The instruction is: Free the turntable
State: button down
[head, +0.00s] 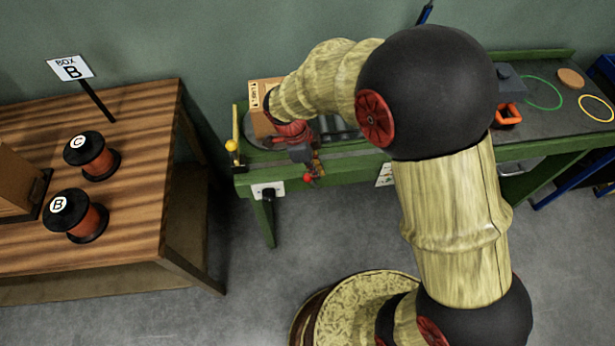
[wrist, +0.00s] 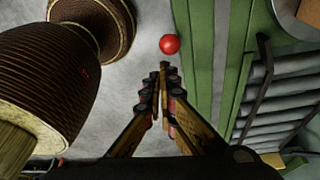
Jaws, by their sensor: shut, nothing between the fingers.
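A grey round plate, seemingly the turntable (head: 256,140), shows at the left end of the green bench, partly hidden by a cardboard box and my arm. Part of a pale round edge (wrist: 298,14) shows at the top right of the wrist view. A red ball knob (wrist: 169,44) is just beyond my fingertips, in front of the bench's green edge; it also shows in the head view (head: 309,178). Its mount is hidden. My gripper (wrist: 162,75) is shut and empty, pointing at the knob; whether it touches is unclear. A yellow-knobbed upright (head: 232,147) stands at the bench's left end.
The green bench (head: 350,171) carries a cardboard box (head: 255,97), rollers (wrist: 275,90) and an orange-handled tool (head: 508,114). A wooden table (head: 130,215) at left holds spools C (head: 98,160) and B (head: 80,218). Grey floor is open between them.

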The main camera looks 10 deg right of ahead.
jog(key=a+r+p, duration=0.2)
jog(key=a+r, duration=0.3)
jog(key=a, duration=0.3)
jog(key=shift+w+a+r+p, duration=0.15)
jog(key=shift+w+a+p, duration=0.15)
jog(key=shift+w, duration=0.1)
jog(key=s+d+r+n+t+y, duration=0.1)
jog(key=s+d+r+n+t, duration=0.2)
jog(key=s+d+r+n, duration=0.6)
jog(key=s+d+r+n+t+y, duration=0.2)
jog(key=s+d+r+n+t, duration=0.1)
jog(key=s+d+r+n, duration=0.5)
notch_tip(320, 180, up, 5)
jog(key=d+n, duration=0.1)
jog(key=n, duration=0.2)
jog(key=shift+s, duration=0.4)
